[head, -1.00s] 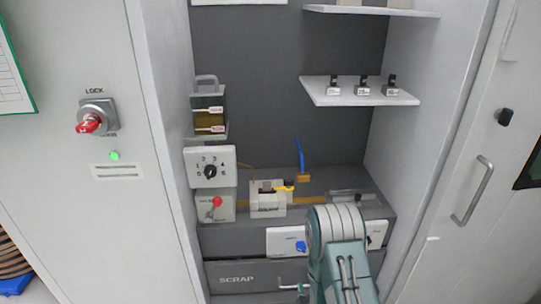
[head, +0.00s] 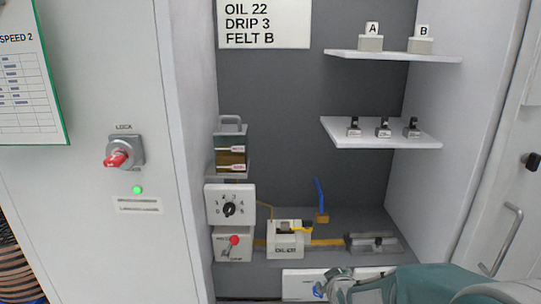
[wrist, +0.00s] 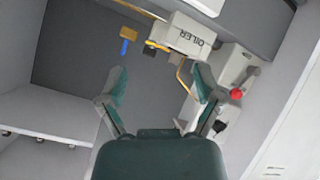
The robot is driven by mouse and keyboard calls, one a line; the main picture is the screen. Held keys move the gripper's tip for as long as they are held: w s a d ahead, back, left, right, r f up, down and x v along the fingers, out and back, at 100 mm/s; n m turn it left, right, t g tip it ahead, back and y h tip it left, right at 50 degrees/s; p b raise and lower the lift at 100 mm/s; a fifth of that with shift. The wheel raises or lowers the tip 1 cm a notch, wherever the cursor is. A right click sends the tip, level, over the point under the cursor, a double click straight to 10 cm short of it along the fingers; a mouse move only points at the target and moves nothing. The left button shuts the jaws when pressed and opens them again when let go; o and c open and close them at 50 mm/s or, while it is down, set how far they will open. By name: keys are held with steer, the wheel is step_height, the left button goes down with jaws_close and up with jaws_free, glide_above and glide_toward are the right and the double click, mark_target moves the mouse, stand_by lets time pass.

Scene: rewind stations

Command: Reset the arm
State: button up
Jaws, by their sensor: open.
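My gripper (wrist: 160,100) is open and empty in the wrist view, its two green fingers spread apart. The oiler (wrist: 186,38) lies beyond the fingertips there, with a blue upright piece (wrist: 125,47) near it. In the head view my arm (head: 440,284) enters at the lower right, and my gripper (head: 335,285) is low in front of the station. The oiler (head: 285,240) is a white block with a yellow part on top. A dial box (head: 230,204) and a red-knobbed switch box (head: 233,244) stand to its left.
A lock with a red handle (head: 117,159) and a green light is on the left cabinet. A sign (head: 264,24) reads OIL 22, DRIP 3, FELT B. Shelves (head: 381,142) with small blocks hang at the right. A container (head: 230,150) stands above the dial.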

steer(key=s+r+m+g, duration=0.2)
steer(key=s+r, duration=0.3)
steer(key=s, duration=0.7)
steer(key=s+r+m+g, duration=0.3)
steer(key=s+r, duration=0.3)
steer(key=s, duration=0.6)
steer(key=shift+s+d+m+g, duration=0.2)
steer(key=shift+s+m+g, duration=0.1)
steer(key=shift+m, duration=0.2)
steer(key=shift+w+r, duration=0.1)
